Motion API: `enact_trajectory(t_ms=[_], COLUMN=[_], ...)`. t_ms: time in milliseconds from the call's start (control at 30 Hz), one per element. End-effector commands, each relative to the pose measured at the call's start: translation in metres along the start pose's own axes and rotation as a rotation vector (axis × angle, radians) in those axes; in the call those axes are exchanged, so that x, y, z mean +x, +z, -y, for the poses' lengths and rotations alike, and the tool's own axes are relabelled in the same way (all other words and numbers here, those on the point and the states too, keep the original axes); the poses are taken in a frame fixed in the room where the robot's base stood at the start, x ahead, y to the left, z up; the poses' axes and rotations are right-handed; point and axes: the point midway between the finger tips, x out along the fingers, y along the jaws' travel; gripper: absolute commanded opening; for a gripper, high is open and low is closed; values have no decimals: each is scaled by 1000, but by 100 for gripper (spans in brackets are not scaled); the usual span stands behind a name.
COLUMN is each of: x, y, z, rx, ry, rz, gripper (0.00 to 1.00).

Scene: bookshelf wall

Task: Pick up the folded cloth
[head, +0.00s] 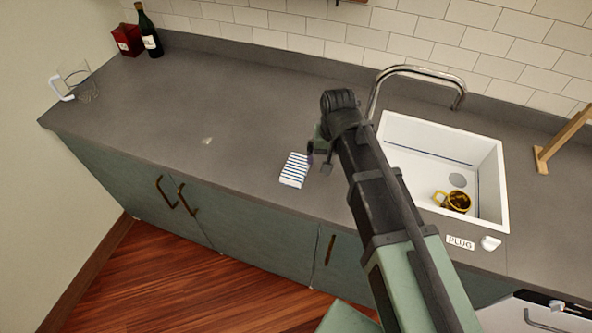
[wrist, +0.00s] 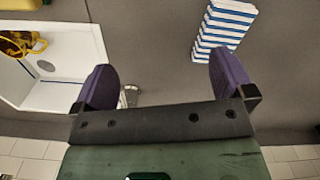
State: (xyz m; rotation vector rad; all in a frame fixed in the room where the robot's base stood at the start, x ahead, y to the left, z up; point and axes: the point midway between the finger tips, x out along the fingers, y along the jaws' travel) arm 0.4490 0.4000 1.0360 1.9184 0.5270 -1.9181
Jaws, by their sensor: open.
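The folded cloth (head: 294,170) is white with blue stripes and lies on the grey counter left of the sink, close to the front edge. My gripper (wrist: 168,85) is open and empty, with two purple finger pads spread wide. In the head view my gripper (head: 318,155) is just right of the cloth, mostly hidden behind my arm.
A white sink (head: 487,165) with a yellow-brown mug (head: 457,202) in it is to the right, under a curved faucet (head: 415,70). A dark bottle (head: 148,32), a red box (head: 127,40) and a clear jug (head: 80,82) stand far left. The counter (head: 200,100) between is mostly clear.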

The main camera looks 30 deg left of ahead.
Motion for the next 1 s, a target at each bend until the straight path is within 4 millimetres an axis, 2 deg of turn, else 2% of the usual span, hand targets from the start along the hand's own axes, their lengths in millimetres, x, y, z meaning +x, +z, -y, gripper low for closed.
enact_trajectory(t_ms=[33,100,133,167,233,400,467,700,900,1000], x=[2,2,2,2,2,4,11,59,61,76], y=[-19,-37,-46,-51,-49,-47,-47,-47,-47,-47], z=[46,93,99,96,94,92,92,92,92,92], rx=[-5,53,109,164,248,296,295,294,293,293], ry=[0,0,0,0,0,0,0,-1,-1,-1], rz=[0,0,0,0,0,0,0,0,0,0], gripper=[100,100,100,100,100,100,100,100,100,100])
